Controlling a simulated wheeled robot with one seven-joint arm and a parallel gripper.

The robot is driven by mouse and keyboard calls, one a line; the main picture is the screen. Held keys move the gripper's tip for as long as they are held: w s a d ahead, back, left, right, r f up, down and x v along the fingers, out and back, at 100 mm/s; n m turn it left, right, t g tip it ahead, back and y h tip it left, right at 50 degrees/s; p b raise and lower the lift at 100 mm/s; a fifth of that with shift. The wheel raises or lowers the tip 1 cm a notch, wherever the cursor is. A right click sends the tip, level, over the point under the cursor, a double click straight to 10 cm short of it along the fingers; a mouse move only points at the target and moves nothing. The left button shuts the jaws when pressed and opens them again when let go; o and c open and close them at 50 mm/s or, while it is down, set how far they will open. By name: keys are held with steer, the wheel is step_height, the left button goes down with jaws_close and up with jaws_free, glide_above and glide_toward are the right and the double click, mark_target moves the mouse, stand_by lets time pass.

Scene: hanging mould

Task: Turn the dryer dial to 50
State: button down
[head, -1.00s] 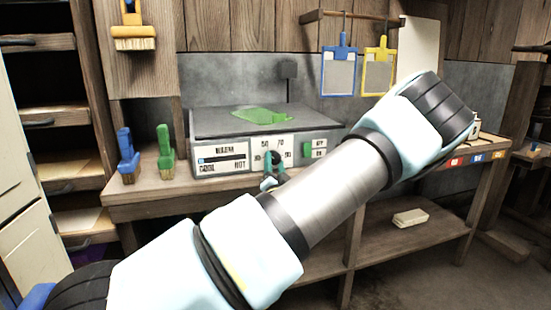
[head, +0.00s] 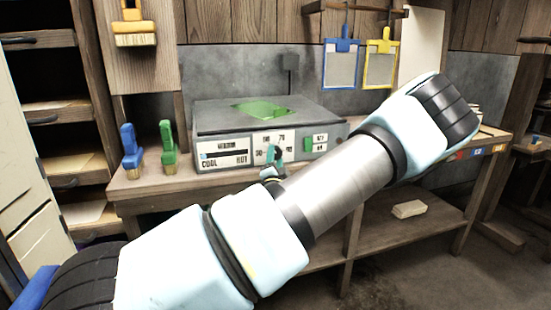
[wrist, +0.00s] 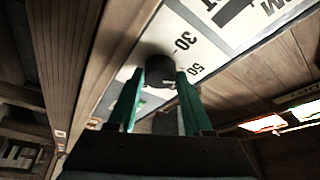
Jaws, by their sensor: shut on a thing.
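The dryer (head: 215,126) is a grey box on the wooden workbench, with white scale plates on its front. Its dark round dial (wrist: 158,70) sits between my two green fingers in the wrist view. The numbers 30 and 50 show on the plate beside the dial there. The dial's pointer cannot be made out. My gripper (wrist: 160,79) is shut on the dial; it also shows in the head view (head: 272,161), at the dryer's front. My fingers hide most of the dial in the head view.
A blue brush (head: 129,146) and a green brush (head: 167,146) stand left of the dryer. A green switch (head: 309,145) is on its front right. Blue (head: 341,65) and yellow (head: 380,62) frames hang behind. A pale block (head: 408,209) lies on the lower shelf.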

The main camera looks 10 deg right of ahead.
steer(key=shift+c, duration=1.6)
jaws_free()
steer(key=v, duration=1)
steer(key=shift+s, duration=0.4)
steer(key=shift+a+f, duration=0.1)
